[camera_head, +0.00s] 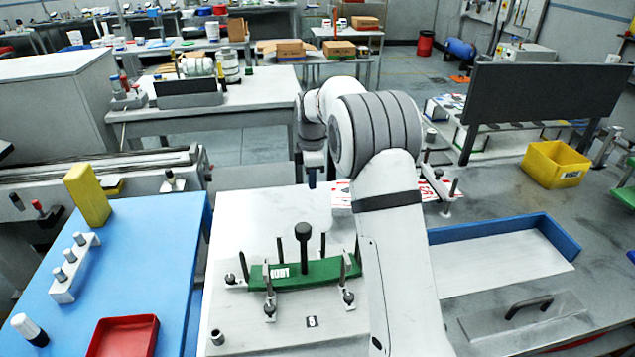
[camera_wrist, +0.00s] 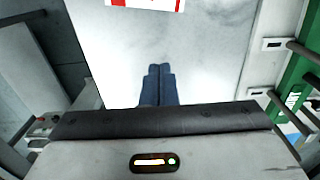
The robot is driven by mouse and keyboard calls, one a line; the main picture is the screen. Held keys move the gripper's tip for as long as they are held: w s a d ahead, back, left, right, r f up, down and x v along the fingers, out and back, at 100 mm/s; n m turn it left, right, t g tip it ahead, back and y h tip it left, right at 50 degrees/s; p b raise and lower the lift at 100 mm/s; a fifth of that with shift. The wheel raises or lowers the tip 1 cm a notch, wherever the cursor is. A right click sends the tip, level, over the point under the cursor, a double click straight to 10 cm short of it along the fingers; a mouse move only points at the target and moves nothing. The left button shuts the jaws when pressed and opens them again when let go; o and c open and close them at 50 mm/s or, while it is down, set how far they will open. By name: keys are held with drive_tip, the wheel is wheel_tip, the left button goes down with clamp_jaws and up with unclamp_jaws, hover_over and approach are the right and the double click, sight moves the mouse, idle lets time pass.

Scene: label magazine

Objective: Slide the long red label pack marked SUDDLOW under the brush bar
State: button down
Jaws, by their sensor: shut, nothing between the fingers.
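My gripper (camera_wrist: 157,85) has its dark blue fingers pressed together over a pale, marbled plate, with nothing between them. In the head view the fingers (camera_head: 312,178) show just left of my arm. A flat red-and-white piece (camera_head: 341,194) lies behind my arm and shows on both sides of it; its near edge (camera_wrist: 145,3) is cut off at the top of the wrist view, ahead of the fingertips and apart from them. I cannot read SUDDLOW on it. I cannot tell for certain which part is the brush bar.
A green pack (camera_head: 318,273) with white letters lies among thin posts, with a black knobbed post (camera_head: 303,240) at it. A wide dark panel (camera_head: 545,95) stands at the right. A blue-rimmed tray (camera_head: 500,227), yellow bin (camera_head: 555,165) and blue table (camera_head: 130,255) flank the plate.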

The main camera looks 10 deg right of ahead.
sight(329, 209)
wheel_tip(329, 209, down, 8)
drive_tip(key=shift+r+p, duration=0.25)
drive_tip(key=shift+p, duration=0.25)
drive_tip(key=d+p, duration=0.1)
drive_tip(key=d, duration=0.2)
drive_tip(key=shift+d+f, duration=0.1)
drive_tip(key=shift+d, duration=0.05)
drive_tip(key=shift+d+f, duration=0.1)
drive_tip(key=shift+d, duration=0.3)
drive_tip(key=shift+d, duration=0.35)
drive_tip(key=d+b, duration=0.1)
drive_tip(key=d, duration=1.5)
drive_tip(key=shift+s+d, duration=0.1)
drive_tip(key=shift+d, duration=0.3)
drive_tip(key=shift+a, duration=0.15)
